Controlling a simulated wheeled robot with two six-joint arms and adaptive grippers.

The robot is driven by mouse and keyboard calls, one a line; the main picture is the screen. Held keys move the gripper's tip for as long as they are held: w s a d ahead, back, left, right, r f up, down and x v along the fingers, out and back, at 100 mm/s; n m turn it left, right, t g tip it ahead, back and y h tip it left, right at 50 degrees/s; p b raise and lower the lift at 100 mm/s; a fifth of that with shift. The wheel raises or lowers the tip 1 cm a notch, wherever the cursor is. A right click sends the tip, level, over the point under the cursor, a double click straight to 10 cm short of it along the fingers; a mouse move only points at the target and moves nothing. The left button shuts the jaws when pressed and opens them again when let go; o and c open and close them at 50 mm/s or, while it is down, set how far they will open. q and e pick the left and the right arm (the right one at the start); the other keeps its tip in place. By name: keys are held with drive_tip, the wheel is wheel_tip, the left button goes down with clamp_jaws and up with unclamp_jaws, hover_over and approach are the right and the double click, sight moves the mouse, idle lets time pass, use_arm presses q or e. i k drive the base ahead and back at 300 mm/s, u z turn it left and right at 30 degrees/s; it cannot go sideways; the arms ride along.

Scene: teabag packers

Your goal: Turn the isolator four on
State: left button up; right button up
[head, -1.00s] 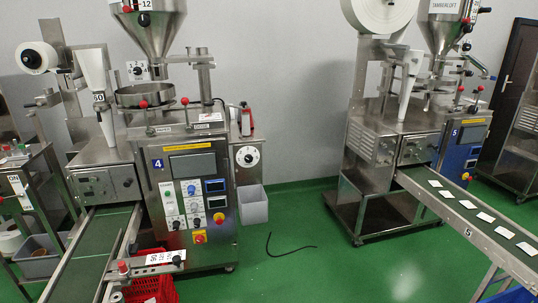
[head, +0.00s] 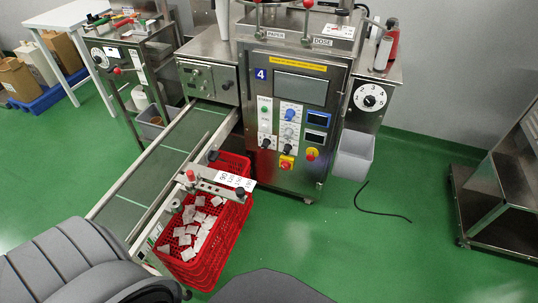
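The machine with the blue 4 label (head: 261,73) stands at centre in the head view. Low on its front panel is a red-and-yellow rotary switch (head: 286,163), which looks like the isolator. Its handle is too small to tell whether it is on or off. A red mushroom button on a yellow disc (head: 311,154) sits just right of it and a little higher. Neither of my grippers is in view, and nothing touches the panel.
Dark grey padded shapes (head: 60,265) fill the bottom left. A black cable (head: 383,210) lies on otherwise clear green floor to the right.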

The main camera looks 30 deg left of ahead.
sight(285, 166)
drive_tip(key=u, duration=0.25)
drive_tip(key=i, duration=1.75)
drive_tip(key=u, duration=0.1)
